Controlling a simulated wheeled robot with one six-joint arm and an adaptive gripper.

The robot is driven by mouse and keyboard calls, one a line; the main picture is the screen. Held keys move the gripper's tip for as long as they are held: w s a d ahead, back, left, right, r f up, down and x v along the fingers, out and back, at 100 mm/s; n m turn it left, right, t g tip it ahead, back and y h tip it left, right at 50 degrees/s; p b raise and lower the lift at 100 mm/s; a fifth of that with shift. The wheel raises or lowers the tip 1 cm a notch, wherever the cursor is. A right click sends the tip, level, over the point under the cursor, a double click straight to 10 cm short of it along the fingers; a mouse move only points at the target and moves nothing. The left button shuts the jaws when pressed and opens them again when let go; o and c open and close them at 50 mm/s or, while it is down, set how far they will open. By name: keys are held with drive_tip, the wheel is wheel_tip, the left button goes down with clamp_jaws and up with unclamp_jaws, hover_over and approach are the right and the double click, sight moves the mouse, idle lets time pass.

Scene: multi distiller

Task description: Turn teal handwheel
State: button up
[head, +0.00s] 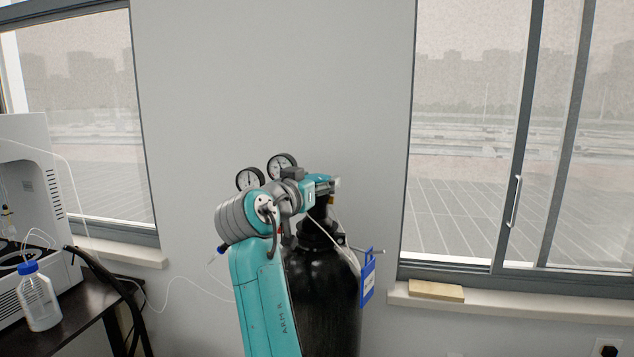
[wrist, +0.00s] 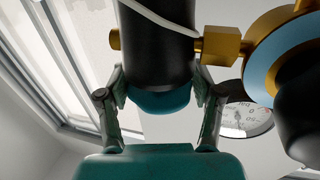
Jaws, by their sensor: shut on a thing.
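The teal handwheel (wrist: 160,101) shows in the wrist view as a rounded teal end under a dark cylindrical body. The two fingers of my gripper (wrist: 159,98) stand on its left and right sides and are shut on it. In the head view my gripper (head: 328,186) is at the top of the black gas cylinder (head: 322,295), by the valve and regulator. My arm hides most of the handwheel there, so I cannot make it out in that view.
Two round gauges (head: 250,179) (head: 282,166) stand just left of my gripper; one gauge face (wrist: 241,120) shows in the wrist view beside brass fittings (wrist: 222,45). A dark table with a bottle (head: 39,302) is at left.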

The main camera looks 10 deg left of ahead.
drive_tip(key=shift+f, duration=0.1)
idle(0.3)
drive_tip(key=o, duration=1)
drive_tip(key=shift+a, duration=0.1)
drive_tip(key=shift+y, duration=0.3)
